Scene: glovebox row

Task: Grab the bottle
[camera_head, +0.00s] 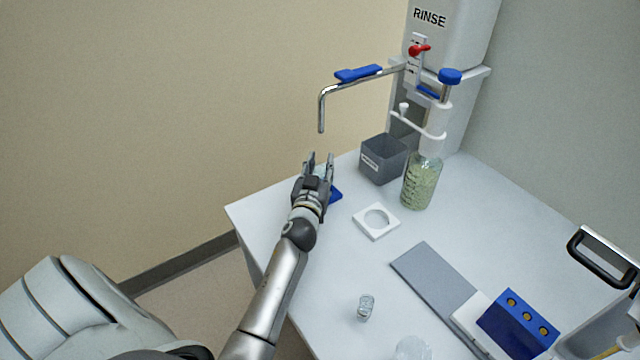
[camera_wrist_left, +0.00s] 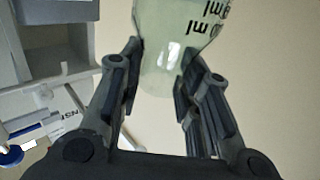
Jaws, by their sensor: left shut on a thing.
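My left gripper (camera_head: 318,165) is over the back left part of the table, below the open end of a bent metal spout (camera_head: 321,115). In the left wrist view, my left gripper (camera_wrist_left: 160,78) is shut on a clear, pale-green-tinted bottle (camera_wrist_left: 168,50) with black "ml" marks, which appear upside down. The bottle's top and bottom are not both in that view. In the head view the held bottle is hard to make out at the fingers. My right gripper is not in view.
A dispenser bottle (camera_head: 421,183) with pale green contents and a dark grey bin (camera_head: 383,160) stand right of my left gripper. A white ring holder (camera_head: 376,221), small glass vial (camera_head: 366,307) and blue rack (camera_head: 517,324) are nearer. The RINSE tank (camera_head: 450,30) stands behind.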

